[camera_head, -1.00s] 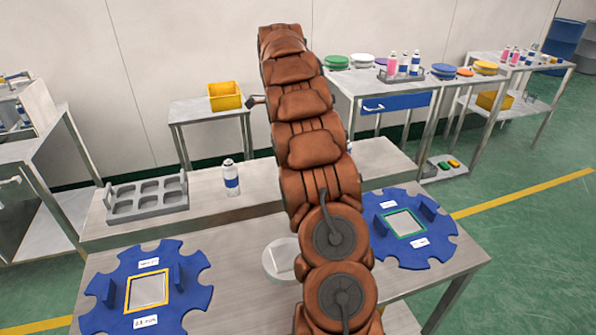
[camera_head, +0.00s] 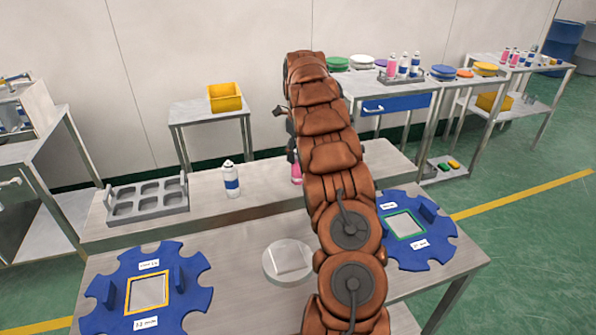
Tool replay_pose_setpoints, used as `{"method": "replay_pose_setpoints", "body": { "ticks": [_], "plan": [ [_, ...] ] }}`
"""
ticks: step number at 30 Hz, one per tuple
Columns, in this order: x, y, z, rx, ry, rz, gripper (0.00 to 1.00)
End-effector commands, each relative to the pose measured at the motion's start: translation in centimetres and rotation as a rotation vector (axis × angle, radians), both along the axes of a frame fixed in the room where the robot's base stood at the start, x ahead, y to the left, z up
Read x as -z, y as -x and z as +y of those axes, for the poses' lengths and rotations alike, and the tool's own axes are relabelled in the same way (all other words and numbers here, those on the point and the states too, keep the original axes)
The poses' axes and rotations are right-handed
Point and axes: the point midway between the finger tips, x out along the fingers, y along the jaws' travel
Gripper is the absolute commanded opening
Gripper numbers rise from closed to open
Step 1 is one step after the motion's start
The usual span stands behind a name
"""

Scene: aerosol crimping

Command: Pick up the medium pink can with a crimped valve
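A pink can (camera_head: 297,172) shows as a narrow strip at the left edge of my arm, on the raised back shelf of the near bench. The rest of it is hidden behind the arm, so its size and valve cannot be told. My gripper (camera_head: 291,152) is almost wholly hidden behind the arm. Only small dark parts show just above the pink strip, and I cannot tell whether its fingers touch the can. A white can with a blue band (camera_head: 231,180) stands upright to the left of the pink can, apart from it.
A grey rack with empty pockets (camera_head: 147,196) sits left on the shelf. Blue notched fixtures (camera_head: 195,285) lie left and right (camera_head: 440,235) of a clear round disc (camera_head: 288,262). Behind are a yellow bin (camera_head: 225,97) and a table with a can rack (camera_head: 402,78).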

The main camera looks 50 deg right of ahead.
Motion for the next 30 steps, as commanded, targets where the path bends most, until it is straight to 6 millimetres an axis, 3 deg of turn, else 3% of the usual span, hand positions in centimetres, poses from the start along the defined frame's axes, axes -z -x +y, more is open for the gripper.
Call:
{"method": "replay_pose_setpoints", "body": {
  "ticks": [15, 24, 30],
  "plan": [
    [4.6, -0.1, 0.4, 0.0, -0.001, 0.001, 0.75],
    [4.9, -0.1, 0.5, 0.0, -0.001, 0.0, 0.75],
    [4.9, -0.1, 0.5, 0.0, -0.001, 0.0, 0.56]
  ]
}}
